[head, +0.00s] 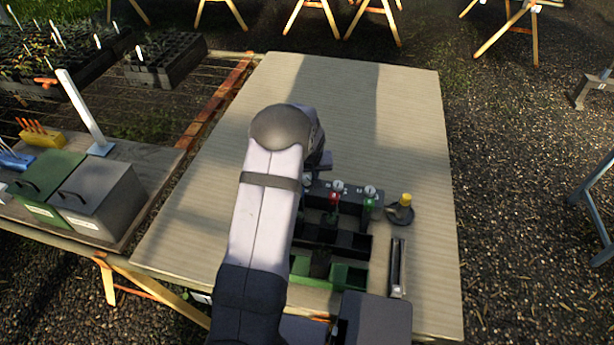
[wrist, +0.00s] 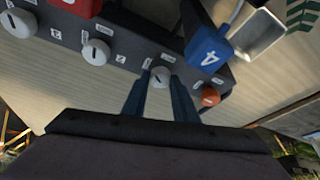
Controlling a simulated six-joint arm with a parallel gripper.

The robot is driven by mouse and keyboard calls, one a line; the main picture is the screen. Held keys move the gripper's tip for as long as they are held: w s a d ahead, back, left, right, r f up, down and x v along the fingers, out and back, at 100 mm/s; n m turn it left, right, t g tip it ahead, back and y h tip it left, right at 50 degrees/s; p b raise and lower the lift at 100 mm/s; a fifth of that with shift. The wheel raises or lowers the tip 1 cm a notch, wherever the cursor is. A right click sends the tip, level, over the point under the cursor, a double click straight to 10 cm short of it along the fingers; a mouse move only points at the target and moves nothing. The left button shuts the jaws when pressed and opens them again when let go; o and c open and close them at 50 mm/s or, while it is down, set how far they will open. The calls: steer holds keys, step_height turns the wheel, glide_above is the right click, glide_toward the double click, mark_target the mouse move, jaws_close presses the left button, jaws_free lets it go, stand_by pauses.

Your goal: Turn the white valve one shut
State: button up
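A dark valve panel (wrist: 122,62) crosses the wrist view at a slant. It carries round white valve knobs, each with a dark line across its face. One white valve knob (wrist: 159,77) lies between the two fingertips of my gripper (wrist: 160,80); its line is tilted. The fingers are parted, one on each side of this knob. I cannot tell whether they touch it. Another white knob (wrist: 97,52) is to the left, and an orange knob (wrist: 210,97) is to the right. In the head view my arm hides the gripper and part of the panel (head: 350,197).
In the wrist view, a red numbered block (wrist: 78,5) and a blue block marked 4 (wrist: 208,54) stand close to the panel. In the head view, a yellow-topped object (head: 404,205) stands right of the panel. The table's (head: 400,110) far part is clear.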

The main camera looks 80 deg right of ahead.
steer(key=shift+r+m+p, duration=0.15)
steer(key=shift+m+p, duration=0.35)
steer(key=shift+p, duration=0.3)
steer(key=shift+w+m+g+p, duration=0.1)
steer(key=shift+m+g+p, duration=0.3)
steer(key=shift+p, duration=0.05)
steer(key=shift+w+f+m+g+b, duration=0.1)
steer(key=shift+f+m+g+b, duration=0.2)
steer(key=shift+m, duration=0.6)
steer(key=m+b, duration=0.1)
steer(key=b, duration=0.2)
steer(key=shift+w+d+f+m+g, duration=0.1)
steer(key=shift+f+m+g, duration=0.05)
steer(key=shift+m+g, duration=0.25)
steer(key=m+b, duration=0.2)
steer(key=b, duration=0.3)
steer(key=shift+g, duration=0.3)
steer(key=m+b, duration=0.1)
steer(key=m+g+b, duration=0.1)
steer(key=m+b, duration=0.1)
steer(key=shift+w+r+y, duration=0.1)
steer(key=shift+r+y, duration=0.2)
steer(key=o, duration=1.1)
steer(key=shift+c, duration=0.2)
